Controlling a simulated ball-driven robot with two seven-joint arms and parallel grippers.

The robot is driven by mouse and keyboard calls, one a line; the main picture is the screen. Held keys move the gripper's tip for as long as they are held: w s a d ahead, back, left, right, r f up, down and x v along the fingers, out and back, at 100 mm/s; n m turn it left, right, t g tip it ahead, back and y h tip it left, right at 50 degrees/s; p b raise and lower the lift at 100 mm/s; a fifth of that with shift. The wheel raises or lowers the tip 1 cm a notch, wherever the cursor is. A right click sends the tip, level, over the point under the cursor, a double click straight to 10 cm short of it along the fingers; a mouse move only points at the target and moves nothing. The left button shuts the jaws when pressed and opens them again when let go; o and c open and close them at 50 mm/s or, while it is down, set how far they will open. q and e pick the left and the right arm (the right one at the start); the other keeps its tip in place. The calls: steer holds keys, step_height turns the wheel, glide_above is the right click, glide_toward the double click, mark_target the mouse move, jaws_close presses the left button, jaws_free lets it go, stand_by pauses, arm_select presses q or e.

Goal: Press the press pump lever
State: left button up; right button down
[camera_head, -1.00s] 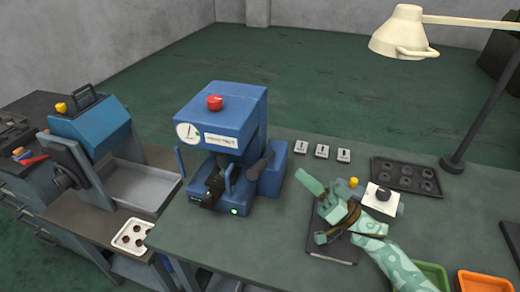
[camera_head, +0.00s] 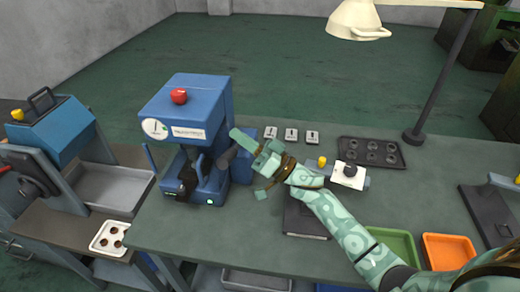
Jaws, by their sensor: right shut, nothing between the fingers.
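The blue press pump (camera_head: 190,120) stands on the workbench left of centre, with a red knob on top and a round gauge on its front. My right gripper (camera_head: 256,162) is shut and empty, just right of the lever. Its upper finger reaches toward the lever's end and seems to overlap the press's right side; I cannot tell whether they touch. My left gripper is not in view.
Three small white-labelled blocks (camera_head: 291,135) lie behind the gripper. A dark tray with round cups (camera_head: 371,152), a white device (camera_head: 350,176) and a lamp (camera_head: 358,18) are to the right. Green (camera_head: 391,243) and orange (camera_head: 447,248) bins sit at the front. A blue machine (camera_head: 52,132) stands left.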

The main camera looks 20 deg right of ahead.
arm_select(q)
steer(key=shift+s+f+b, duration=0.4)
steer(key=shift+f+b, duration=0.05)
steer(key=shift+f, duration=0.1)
arm_select(e)
steer(key=shift+s+a+f, duration=0.2)
steer(key=shift+a+f, duration=0.05)
steer(key=shift+f, duration=0.35)
steer(key=shift+s+a+f, duration=0.2)
steer(key=shift+f, duration=0.45)
steer(key=shift+s+a+f, duration=0.2)
steer(key=shift+a+f, duration=0.05)
steer(key=shift+f, duration=0.35)
